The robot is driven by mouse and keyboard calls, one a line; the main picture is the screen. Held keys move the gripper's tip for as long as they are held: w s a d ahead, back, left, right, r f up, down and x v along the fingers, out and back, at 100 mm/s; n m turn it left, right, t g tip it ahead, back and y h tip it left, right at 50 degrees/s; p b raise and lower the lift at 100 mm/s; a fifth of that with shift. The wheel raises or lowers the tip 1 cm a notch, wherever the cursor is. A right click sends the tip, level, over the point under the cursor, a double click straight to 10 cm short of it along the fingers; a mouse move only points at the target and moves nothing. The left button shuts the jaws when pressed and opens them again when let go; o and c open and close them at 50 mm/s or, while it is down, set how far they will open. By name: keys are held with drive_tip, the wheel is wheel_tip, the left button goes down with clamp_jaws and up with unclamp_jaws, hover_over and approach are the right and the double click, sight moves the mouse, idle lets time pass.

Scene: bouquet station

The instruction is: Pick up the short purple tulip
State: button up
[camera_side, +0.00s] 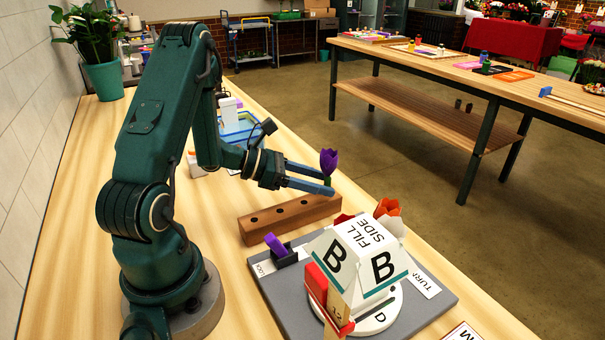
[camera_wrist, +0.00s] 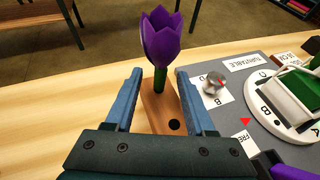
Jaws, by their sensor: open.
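A purple tulip (camera_side: 329,160) with a green stem stands upright at the far end of a brown wooden block (camera_side: 270,222) with a row of holes. It also shows in the wrist view (camera_wrist: 162,38), its bloom above and beyond my fingers. My gripper (camera_side: 331,181) is open, its two blue fingers reaching level toward the stem. In the wrist view my gripper (camera_wrist: 159,74) has one finger on each side of the stem, with gaps showing on both sides. The stem's lower part is hidden by a finger in the side view.
A grey board (camera_side: 268,288) holds a white turntable box (camera_side: 345,262) marked B, with red and orange blooms (camera_side: 388,207) behind it. A purple piece (camera_side: 275,243) leans in a black holder near the block. A blue tray (camera_side: 237,128) stands behind my arm.

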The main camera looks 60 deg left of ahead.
drive_tip(key=shift+x, duration=2.6)
clamp_jaws()
